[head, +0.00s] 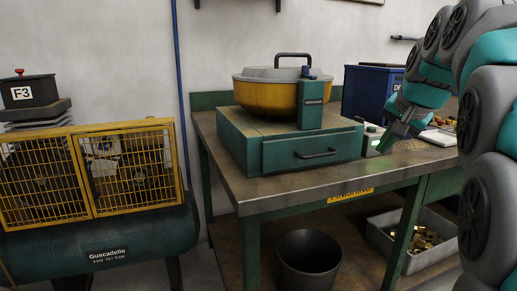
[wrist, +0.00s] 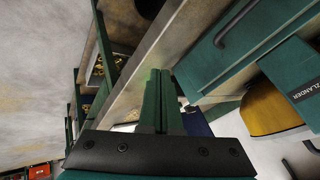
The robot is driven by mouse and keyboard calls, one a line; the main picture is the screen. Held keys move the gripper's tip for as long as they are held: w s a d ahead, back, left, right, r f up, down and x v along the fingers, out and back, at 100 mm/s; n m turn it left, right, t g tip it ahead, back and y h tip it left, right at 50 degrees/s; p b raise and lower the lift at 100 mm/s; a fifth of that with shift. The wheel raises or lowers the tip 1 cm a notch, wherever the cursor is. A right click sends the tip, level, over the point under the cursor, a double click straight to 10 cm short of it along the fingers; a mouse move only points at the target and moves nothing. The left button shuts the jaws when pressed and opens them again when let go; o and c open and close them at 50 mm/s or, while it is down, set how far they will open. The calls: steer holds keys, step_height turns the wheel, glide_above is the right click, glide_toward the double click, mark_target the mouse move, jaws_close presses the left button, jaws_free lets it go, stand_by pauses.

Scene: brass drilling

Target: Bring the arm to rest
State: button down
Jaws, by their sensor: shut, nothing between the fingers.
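My gripper (head: 383,146) hangs from my grey and teal arm at the right of the head view, pointing down and left over the right part of the bench. It is beside a small pale device on the bench top. In the wrist view its two green fingers (wrist: 160,74) lie together, shut, with nothing between them. The arm is bent, and its lower part is cut off by the right edge of the head view.
The workbench (head: 265,194) carries a green drawer unit (head: 240,146) with a yellow lidded bowl (head: 262,95), and a blue bin (head: 365,92). A grey crate (head: 400,262) of brass parts and a dark bucket (head: 308,262) are below. A compressor (head: 110,235) stands left.

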steer(key=s+a+f+n+g, duration=0.2)
steer(key=s+a+f, duration=0.3)
steer(key=s+f, duration=0.35)
steer(key=s+a+f+n+g, duration=0.2)
steer(key=s+a+f+g, duration=0.15)
steer(key=s+f, duration=0.45)
steer(key=s+a+f+n+g, duration=0.1)
steer(key=s+a+f+n, duration=0.1)
steer(key=s+f, duration=0.5)
steer(key=s+a+f+n+g, duration=0.2)
steer(key=s+f, duration=0.6)
steer(key=s, duration=0.4)
steer(key=shift+s+a+n, duration=0.2)
steer(key=shift+s+n, duration=0.15)
steer(key=shift+n, duration=0.05)
steer(key=shift+g, duration=0.25)
stand_by(3.8)
